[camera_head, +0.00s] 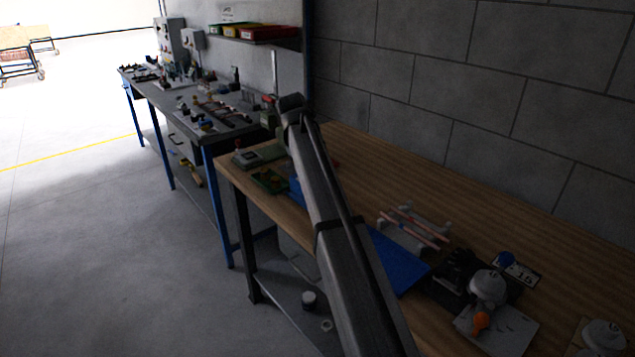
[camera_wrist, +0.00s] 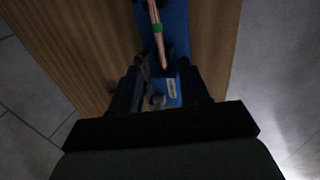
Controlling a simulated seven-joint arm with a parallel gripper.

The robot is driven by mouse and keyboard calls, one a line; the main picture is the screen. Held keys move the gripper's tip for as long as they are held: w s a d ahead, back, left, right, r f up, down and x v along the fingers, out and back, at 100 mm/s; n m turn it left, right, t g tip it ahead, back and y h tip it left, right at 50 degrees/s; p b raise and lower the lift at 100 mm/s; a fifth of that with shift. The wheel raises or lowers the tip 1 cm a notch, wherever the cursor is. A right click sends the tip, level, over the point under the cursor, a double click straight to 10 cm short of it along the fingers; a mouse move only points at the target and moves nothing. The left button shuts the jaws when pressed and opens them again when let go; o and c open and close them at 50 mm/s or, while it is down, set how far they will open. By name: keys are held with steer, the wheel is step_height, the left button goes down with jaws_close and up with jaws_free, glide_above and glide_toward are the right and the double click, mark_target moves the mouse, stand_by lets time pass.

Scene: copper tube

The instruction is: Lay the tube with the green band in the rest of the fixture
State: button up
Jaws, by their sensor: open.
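In the wrist view, a copper tube with a green band (camera_wrist: 157,28) lies lengthwise over a blue board (camera_wrist: 178,25), running out of the top of the picture. Its near end meets a dark part (camera_wrist: 166,68) on the board; I cannot tell whether this is the fixture's rest. My gripper (camera_wrist: 160,76) is open above the board, its fingers to either side of the tube's near end. I see nothing held. In the body view my gripper cannot be made out, and my arm hides much of the blue board.
In the body view a grey rack (camera_head: 393,228) carries copper tubes (camera_head: 425,230) on the wooden bench (camera_head: 470,215). A dark device (camera_head: 455,272) with a white round part (camera_head: 487,287) stands to its right. Small trays (camera_head: 268,180) lie left of my arm. A block wall borders the bench.

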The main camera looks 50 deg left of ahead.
steer(key=v, duration=0.4)
steer(key=shift+r, duration=0.15)
stand_by(0.4)
